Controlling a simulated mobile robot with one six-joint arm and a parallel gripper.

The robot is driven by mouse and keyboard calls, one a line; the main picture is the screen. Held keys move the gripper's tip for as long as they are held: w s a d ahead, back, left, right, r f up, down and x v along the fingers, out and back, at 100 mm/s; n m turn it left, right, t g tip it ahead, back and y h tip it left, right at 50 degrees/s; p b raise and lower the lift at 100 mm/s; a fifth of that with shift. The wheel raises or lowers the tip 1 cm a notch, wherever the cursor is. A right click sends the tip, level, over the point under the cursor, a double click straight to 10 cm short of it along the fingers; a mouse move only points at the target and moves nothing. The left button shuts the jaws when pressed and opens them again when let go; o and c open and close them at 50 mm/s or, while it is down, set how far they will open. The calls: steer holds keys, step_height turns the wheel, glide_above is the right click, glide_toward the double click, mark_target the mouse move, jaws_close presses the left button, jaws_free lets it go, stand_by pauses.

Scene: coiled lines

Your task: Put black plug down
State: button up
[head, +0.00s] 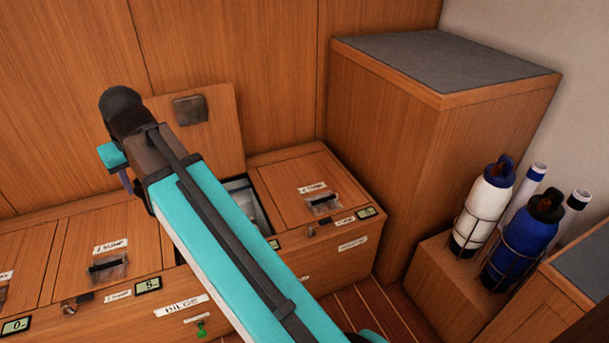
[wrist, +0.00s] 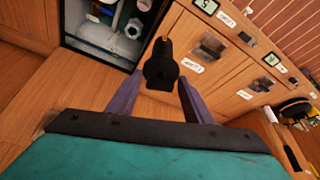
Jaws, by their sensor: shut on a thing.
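The black plug (wrist: 160,68) shows in the wrist view, with a small yellow spot at its far end. It sits between the two purple fingers of my gripper (wrist: 160,84), which is shut on it. The plug is in the air in front of the wooden locker top, beside the open compartment (wrist: 72,44). In the head view my gripper (head: 122,176) is mostly hidden behind my teal arm, and the plug cannot be seen there.
In the head view a raised lid (head: 212,135) stands behind the open compartment (head: 247,200), partly covered by my arm. Closed lids with latches lie on both sides, one labelled sump (head: 110,245). White and blue bottles (head: 522,240) stand at the right beside a tall cabinet (head: 440,150).

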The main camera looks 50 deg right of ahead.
steer(key=s+d+f+m+p, duration=0.1)
steer(key=s+d+f+p, duration=0.3)
steer(key=d, duration=0.9)
steer(key=s+d+f+m+h+p, duration=0.1)
steer(key=s+d+f+p, duration=0.2)
steer(key=d, duration=1)
steer(key=s+d+f+m+p, duration=0.2)
steer(key=s+d+f+p, duration=0.2)
steer(key=d+p, duration=0.5)
steer(key=d+f, duration=0.2)
steer(key=d, duration=0.3)
steer(key=shift+s+f+h, duration=0.25)
steer(key=shift+s+h, duration=0.1)
steer(key=shift+h, duration=0.05)
steer(key=w+d, duration=0.3)
steer(key=d, duration=0.4)
steer(key=w+d+f, duration=0.1)
steer(key=w+d, duration=0.3)
steer(key=d, duration=0.3)
steer(key=shift+d+f, duration=0.15)
steer(key=shift+f, duration=0.1)
steer(key=shift+f+b, duration=0.3)
steer(key=shift+f, duration=1.45)
steer(key=shift+f, duration=0.15)
